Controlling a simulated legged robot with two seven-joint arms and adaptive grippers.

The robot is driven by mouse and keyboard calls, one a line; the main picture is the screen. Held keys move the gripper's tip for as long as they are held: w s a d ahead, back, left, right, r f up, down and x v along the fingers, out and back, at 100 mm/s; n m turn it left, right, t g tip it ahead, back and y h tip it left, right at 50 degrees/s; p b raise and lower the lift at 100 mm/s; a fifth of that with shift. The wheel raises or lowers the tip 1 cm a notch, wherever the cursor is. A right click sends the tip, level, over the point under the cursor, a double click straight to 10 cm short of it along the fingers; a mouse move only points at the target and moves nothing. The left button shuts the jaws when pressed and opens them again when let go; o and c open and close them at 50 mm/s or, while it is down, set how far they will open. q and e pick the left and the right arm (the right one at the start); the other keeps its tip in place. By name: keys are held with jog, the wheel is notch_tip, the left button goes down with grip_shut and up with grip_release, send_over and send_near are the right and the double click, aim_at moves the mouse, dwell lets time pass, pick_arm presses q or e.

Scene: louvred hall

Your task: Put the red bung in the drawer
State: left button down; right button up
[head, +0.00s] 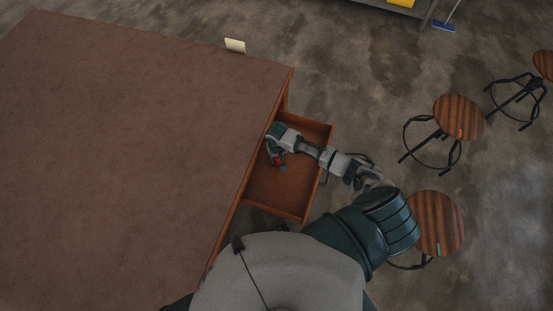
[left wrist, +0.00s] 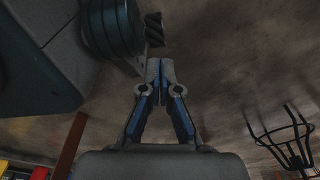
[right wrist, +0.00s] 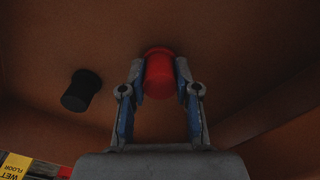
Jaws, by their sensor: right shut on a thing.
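The red bung (right wrist: 160,74) is a short red cylinder between the fingers of my right gripper (right wrist: 160,80), which is shut on it. In the head view the right gripper (head: 278,157) reaches into the open drawer (head: 285,194) at the table's right side, and a bit of the red bung (head: 277,161) shows there. I cannot tell whether the bung touches the drawer floor. My left gripper (left wrist: 160,72) shows only in the left wrist view; its fingertips are together with nothing between them.
A black bung-like cylinder (right wrist: 81,91) lies left of the red one in the right wrist view. Wooden-topped stools (head: 459,117) stand to the right.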

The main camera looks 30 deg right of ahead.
jog(key=shift+d+f, duration=0.2)
jog(key=shift+f, duration=0.35)
pick_arm(q)
jog(key=shift+w+d+r, duration=0.15)
jog(key=shift+w, duration=0.1)
pick_arm(e)
jog(key=shift+a, duration=0.1)
jog(key=o, duration=0.9)
jog(key=shift+a, duration=0.1)
jog(key=shift+o, duration=0.7)
jog(key=shift+a, duration=0.1)
pick_arm(q)
jog(key=shift+a, duration=0.25)
pick_arm(e)
jog(key=shift+r, duration=0.1)
